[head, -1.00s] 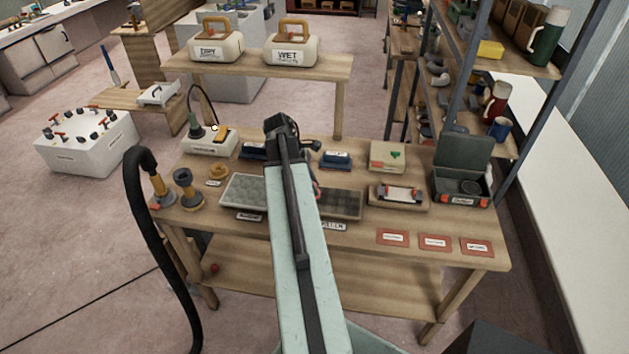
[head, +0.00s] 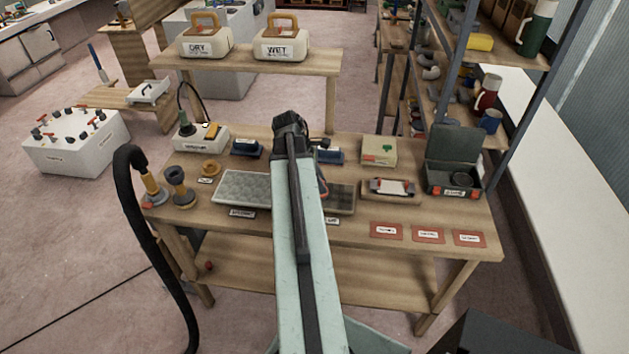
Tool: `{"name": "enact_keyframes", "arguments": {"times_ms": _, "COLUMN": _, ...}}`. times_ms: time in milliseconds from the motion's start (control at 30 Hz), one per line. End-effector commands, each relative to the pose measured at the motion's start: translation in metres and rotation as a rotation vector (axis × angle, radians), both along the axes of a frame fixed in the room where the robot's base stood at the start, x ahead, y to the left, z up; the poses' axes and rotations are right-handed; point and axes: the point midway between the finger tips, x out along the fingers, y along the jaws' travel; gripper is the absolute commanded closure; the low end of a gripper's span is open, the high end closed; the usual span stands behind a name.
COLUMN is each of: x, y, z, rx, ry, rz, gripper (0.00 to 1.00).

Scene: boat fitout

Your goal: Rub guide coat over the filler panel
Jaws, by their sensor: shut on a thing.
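My arm reaches over the workbench and ends in a dark wrist (head: 290,130). Two flat panels lie on the bench beside the arm: a light grey one (head: 243,190) on the left and a darker one (head: 341,198) on the right, partly covered by the arm. Their labels are too small to read, so I cannot tell which is the filler panel.
An open dark green case (head: 455,145) holding a round dark object stands at the bench's right end. Red cards (head: 428,234) lie at front right. A black hose (head: 133,210) hangs at the left. DRY (head: 206,42) and WET (head: 284,47) containers stand on a shelf behind.

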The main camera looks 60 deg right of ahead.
Motion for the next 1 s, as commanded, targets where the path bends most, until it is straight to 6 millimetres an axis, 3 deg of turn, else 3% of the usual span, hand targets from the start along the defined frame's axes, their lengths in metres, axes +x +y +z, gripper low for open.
{"name": "enact_keyframes", "arguments": {"times_ms": 100, "x": -0.011, "y": -0.004, "z": 0.001, "rx": 0.0, "ry": 0.0, "rz": -0.003, "gripper": 1.0}}
{"name": "enact_keyframes", "arguments": {"times_ms": 367, "x": -0.016, "y": -0.006, "z": 0.0, "rx": 0.0, "ry": 0.0, "rz": -0.001, "gripper": 1.0}}
{"name": "enact_keyframes", "arguments": {"times_ms": 633, "x": -0.04, "y": -0.015, "z": -0.001, "rx": 0.0, "ry": 0.0, "rz": -0.002, "gripper": 1.0}}
{"name": "enact_keyframes", "arguments": {"times_ms": 1000, "x": -0.053, "y": -0.02, "z": -0.001, "rx": 0.0, "ry": 0.0, "rz": -0.003, "gripper": 1.0}}
